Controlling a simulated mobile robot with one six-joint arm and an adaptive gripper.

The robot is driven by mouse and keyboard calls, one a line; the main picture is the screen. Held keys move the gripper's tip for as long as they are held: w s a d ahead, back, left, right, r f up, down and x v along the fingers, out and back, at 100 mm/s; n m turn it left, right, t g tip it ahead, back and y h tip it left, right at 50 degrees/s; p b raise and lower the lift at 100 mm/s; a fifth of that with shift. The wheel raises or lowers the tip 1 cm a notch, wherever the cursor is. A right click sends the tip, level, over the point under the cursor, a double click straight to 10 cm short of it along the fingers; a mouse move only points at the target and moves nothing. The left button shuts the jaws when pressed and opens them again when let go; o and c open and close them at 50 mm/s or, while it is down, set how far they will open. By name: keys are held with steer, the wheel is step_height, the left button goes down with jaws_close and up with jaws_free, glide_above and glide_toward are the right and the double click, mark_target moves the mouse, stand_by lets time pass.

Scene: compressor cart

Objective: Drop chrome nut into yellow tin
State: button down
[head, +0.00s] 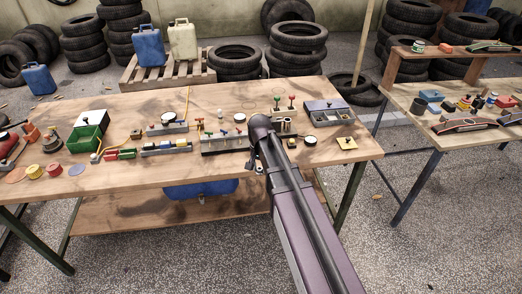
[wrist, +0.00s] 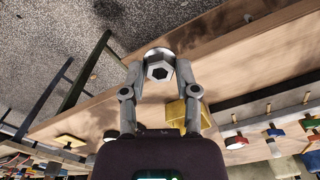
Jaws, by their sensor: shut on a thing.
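My gripper (wrist: 160,68) is shut on the chrome nut (wrist: 158,74), a grey piece with a dark hexagonal hole, held between the fingertips in the wrist view. A yellow box-like thing (wrist: 177,112), which looks like the yellow tin, shows beyond and between my fingers. It is partly hidden by the right finger, and the nut appears apart from it. In the head view my gripper (head: 254,164) is small and dark, over the front part of the wooden table, and my arm hides what is behind it. I cannot make out the nut or this tin clearly there.
The wooden table (head: 130,184) carries a grey rack (head: 225,142) behind my gripper, a green bin (head: 84,139) at left and a yellow square plate (head: 346,143) at right. A grey divided tray (head: 330,113) stands at the back right. Some bare tabletop lies left of my gripper.

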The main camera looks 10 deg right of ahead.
steer(key=w+d+r+m+p, duration=0.1)
steer(key=w+d+r+p, duration=0.1)
steer(key=w, duration=0.5)
steer(key=w+d+r+m+p, duration=0.2)
steer(key=w+d, duration=0.1)
steer(key=w, duration=0.5)
steer(key=shift+w+r+m+p, duration=0.25)
steer(key=shift+r+m+p, duration=0.05)
steer(key=shift+r, duration=0.1)
steer(key=shift+a+f, duration=0.1)
steer(key=shift+f, duration=0.1)
steer(key=shift+f+b, duration=2.8)
steer(key=shift+b, duration=0.2)
steer(key=shift+c, duration=1.4)
jaws_free()
